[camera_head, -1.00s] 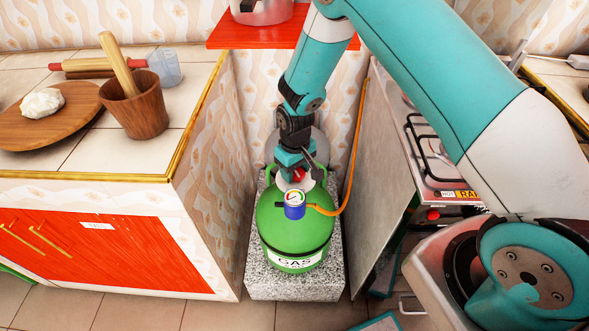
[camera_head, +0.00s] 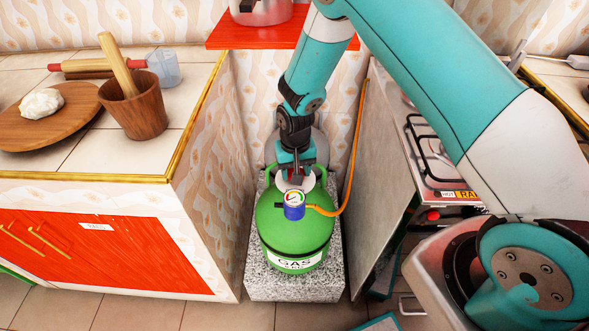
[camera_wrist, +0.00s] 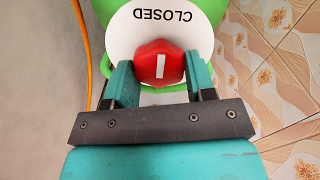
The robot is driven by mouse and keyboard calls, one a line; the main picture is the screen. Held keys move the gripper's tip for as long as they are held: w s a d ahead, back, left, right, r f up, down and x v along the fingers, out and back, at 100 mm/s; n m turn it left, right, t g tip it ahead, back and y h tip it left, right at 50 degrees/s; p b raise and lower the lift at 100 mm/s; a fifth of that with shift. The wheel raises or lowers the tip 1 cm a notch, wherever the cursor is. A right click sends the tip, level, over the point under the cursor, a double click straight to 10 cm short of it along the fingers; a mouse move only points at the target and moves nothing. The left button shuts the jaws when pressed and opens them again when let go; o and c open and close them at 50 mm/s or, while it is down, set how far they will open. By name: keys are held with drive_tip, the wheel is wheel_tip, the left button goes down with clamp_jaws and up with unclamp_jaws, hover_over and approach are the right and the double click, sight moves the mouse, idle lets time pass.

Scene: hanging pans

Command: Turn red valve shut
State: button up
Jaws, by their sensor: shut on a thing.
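The red valve (camera_wrist: 158,63) is a faceted knob with a white bar mark on top. It sits on a white disc (camera_wrist: 127,25) lettered "CLOSED" on the green gas cylinder (camera_head: 289,232). In the wrist view the white bar stands nearly upright in the picture, in line with the lettered side. My gripper (camera_wrist: 158,82) is shut on the red valve, one finger on each side. In the head view my gripper (camera_head: 295,178) points down at the cylinder's top and hides most of the valve. A blue-bodied gauge (camera_head: 294,207) sits just in front.
An orange hose (camera_head: 349,150) runs from the gauge up the right side. The cylinder stands on a speckled stone block (camera_head: 293,287) between a tiled counter (camera_head: 60,178) on the left and a stove panel (camera_head: 376,180) on the right. A red shelf (camera_head: 270,37) is above.

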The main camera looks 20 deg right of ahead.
drive_tip(key=shift+w+r, duration=0.15)
drive_tip(key=shift+w, duration=0.15)
drive_tip(key=o, duration=0.7)
drive_tip(key=shift+c, duration=0.2)
drive_tip(key=shift+o, duration=1.3)
drive_tip(key=shift+s, duration=0.15)
wheel_tip(320, 180, up, 17)
drive_tip(key=shift+r, duration=0.15)
